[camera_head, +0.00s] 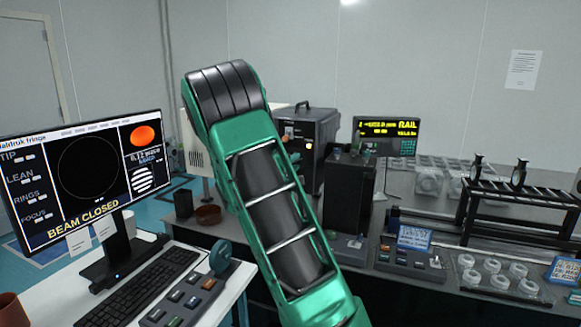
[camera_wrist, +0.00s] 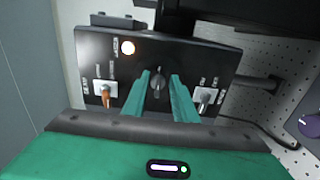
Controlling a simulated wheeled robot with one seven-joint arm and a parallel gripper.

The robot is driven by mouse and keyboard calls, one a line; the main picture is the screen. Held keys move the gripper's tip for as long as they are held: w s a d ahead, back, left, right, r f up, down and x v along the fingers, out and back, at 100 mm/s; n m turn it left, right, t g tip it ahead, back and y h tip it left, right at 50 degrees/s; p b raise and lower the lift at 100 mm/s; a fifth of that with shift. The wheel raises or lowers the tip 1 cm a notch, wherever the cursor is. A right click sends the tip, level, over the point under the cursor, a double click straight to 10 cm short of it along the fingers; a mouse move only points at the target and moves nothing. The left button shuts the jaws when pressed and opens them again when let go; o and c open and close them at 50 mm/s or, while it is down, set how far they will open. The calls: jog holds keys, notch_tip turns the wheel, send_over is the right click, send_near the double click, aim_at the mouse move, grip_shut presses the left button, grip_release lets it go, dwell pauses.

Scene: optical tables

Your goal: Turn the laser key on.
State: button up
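The laser unit is a dark box with a top handle (camera_head: 303,126), partly hidden by my green arm. Its front panel (camera_wrist: 205,62) fills the middle of the wrist view. A dark upright knob (camera_wrist: 157,82), seemingly the laser key, is at the panel's centre. My gripper (camera_wrist: 161,76) is open, its two green fingers pointing at the panel, one on each side of the knob in the picture. I cannot tell whether they touch it. In the head view my gripper is hidden behind my arm.
A copper-coloured switch (camera_wrist: 105,95) is left of the knob and a pale switch (camera_wrist: 205,97) is right. The monitor (camera_head: 88,175) reads "BEAM CLOSED". A dark block (camera_head: 349,190) stands right of the laser box.

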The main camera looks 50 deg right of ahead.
jog(key=shift+a, duration=0.15)
jog(key=v, duration=1)
jog(key=shift+a, duration=0.2)
jog(key=shift+s+f, duration=0.1)
jog(key=shift+f, duration=0.05)
jog(key=s+a+f+m+g+y, duration=0.1)
jog(key=s+f+m+g+y, duration=0.35)
jog(key=s, duration=0.45)
jog(key=s+a+f+m+g+y, duration=0.1)
jog(key=s+f+m+y, duration=0.35)
jog(key=s+f, duration=0.3)
jog(key=s+a+m+y, duration=0.1)
jog(key=s+a+y, duration=0.3)
jog(key=s+a, duration=0.3)
jog(key=s+a+g+y, duration=0.1)
jog(key=s+a+y, duration=0.2)
jog(key=s+a, duration=0.5)
jog(key=a, duration=0.4)
jog(key=shift+a+r+m+y, duration=0.3)
jog(key=shift+a+m+y, duration=0.1)
jog(key=shift+g, duration=0.25)
